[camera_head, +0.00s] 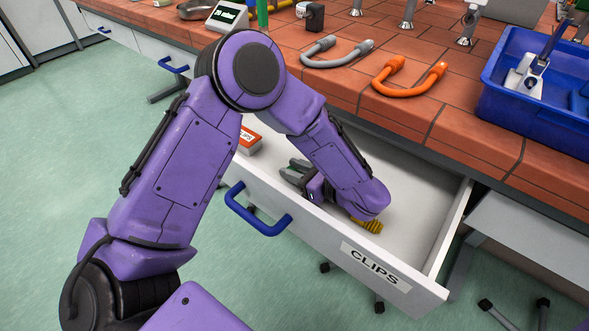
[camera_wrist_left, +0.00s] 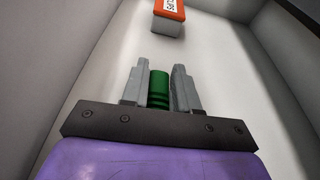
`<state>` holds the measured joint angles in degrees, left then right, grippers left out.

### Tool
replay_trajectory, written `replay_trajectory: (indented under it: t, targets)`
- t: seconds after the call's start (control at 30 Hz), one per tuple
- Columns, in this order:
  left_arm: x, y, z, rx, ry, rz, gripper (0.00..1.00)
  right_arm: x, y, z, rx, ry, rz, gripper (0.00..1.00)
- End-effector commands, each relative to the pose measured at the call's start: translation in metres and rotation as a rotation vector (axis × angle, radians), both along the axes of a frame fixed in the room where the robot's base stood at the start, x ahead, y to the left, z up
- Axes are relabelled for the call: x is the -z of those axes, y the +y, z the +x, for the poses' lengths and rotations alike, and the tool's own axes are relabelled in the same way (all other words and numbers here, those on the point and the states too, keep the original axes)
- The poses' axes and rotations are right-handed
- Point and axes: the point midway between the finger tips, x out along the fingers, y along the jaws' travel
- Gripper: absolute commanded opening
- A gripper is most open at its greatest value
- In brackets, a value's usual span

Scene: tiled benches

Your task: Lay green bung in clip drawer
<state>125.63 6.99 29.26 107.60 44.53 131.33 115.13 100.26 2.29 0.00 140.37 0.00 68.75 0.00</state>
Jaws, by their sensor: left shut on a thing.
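The clip drawer (camera_head: 432,262) is pulled open below the bench, with a "CLIPS" label and a blue handle on its front. My left arm reaches down into it. My left gripper (camera_head: 294,172) is low inside the drawer, toward its left part. In the left wrist view the gripper (camera_wrist_left: 159,88) is shut on the green bung (camera_wrist_left: 159,86), which sits between the two grey fingers. In the head view the bung is mostly hidden by the gripper. I cannot tell whether the bung touches the drawer floor. My right gripper is not in view.
An orange and white box (camera_head: 249,141) lies at the drawer's left end and shows ahead of the fingers in the wrist view (camera_wrist_left: 169,12). A yellow ribbed item (camera_head: 369,226) lies under my wrist. The drawer's right part is clear. Grey and orange handles and a blue tray (camera_head: 535,110) stand on the bench.

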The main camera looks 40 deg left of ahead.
Motion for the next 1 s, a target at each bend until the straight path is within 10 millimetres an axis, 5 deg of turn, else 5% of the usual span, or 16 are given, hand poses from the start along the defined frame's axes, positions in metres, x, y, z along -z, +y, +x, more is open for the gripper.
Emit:
replay_trajectory:
  t: [0.07,0.1,0.2,0.53,1.0]
  targets:
    - [0.004,0.0,0.0,0.0,0.0,0.0,0.0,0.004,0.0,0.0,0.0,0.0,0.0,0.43]
    - [0.004,0.0,0.0,0.0,0.0,0.0,0.32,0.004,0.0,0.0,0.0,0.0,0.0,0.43]
    - [0.003,0.0,0.0,0.0,0.0,0.0,0.55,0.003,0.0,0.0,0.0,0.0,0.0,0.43]
    - [-0.003,-0.002,0.0,0.001,-0.001,0.0,0.55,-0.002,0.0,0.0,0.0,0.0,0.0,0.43]
    - [-0.028,-0.103,-0.009,0.002,-0.001,0.0,0.55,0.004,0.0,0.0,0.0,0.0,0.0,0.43]
